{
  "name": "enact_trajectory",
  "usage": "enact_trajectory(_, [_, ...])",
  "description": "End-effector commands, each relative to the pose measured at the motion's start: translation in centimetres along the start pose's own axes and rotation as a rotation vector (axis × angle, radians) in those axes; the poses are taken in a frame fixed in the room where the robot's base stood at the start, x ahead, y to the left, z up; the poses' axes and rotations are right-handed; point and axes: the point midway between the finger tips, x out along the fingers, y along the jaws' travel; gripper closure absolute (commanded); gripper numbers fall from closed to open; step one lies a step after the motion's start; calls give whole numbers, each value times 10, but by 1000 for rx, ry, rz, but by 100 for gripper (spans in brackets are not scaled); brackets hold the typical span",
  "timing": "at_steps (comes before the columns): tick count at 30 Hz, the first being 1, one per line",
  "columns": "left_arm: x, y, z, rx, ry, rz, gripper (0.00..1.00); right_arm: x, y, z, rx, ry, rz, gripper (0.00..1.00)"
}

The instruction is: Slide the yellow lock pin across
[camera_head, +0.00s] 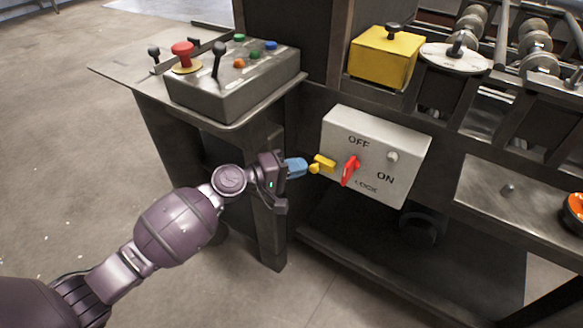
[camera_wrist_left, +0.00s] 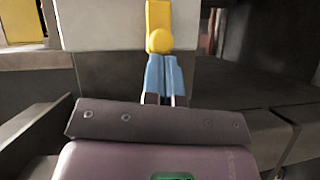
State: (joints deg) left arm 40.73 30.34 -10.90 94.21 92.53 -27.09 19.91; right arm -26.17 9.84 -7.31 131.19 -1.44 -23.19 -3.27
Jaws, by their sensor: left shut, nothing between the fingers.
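The yellow lock pin (camera_head: 321,164) sits at the left side of the grey switch box (camera_head: 408,142), left of the red handle (camera_head: 350,170). The box is marked OFF, ON and LOCK. My left gripper (camera_head: 303,167) has blue fingers, shut with nothing between them. Its tips are at the pin's round knob, touching or very close. In the left wrist view the yellow pin (camera_wrist_left: 159,38) stands straight ahead of the closed fingertips (camera_wrist_left: 161,58), its knob just beyond them. My right gripper is not in view.
A control console (camera_head: 232,85) with a red button and levers stands on the table at upper left. A yellow box (camera_head: 385,58) with a black knob is above the switch box. A metal shelf (camera_head: 510,200) is at right. Open floor lies at left.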

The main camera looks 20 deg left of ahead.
Motion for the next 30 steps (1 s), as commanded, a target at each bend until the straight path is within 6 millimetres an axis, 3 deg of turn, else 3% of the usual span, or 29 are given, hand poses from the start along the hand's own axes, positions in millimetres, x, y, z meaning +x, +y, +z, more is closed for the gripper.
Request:
enact_trajectory(8, [1,1,1,0,0,1,100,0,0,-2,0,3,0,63])
enact_trajectory(14, [13,8,20,2,0,6,100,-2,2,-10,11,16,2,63])
enact_trajectory(18, [20,9,30,2,-1,3,100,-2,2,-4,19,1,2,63])
enact_trajectory(22, [20,6,31,0,-2,2,100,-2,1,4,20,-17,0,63])
enact_trajectory(30, [20,6,32,0,-3,1,100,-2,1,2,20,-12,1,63])
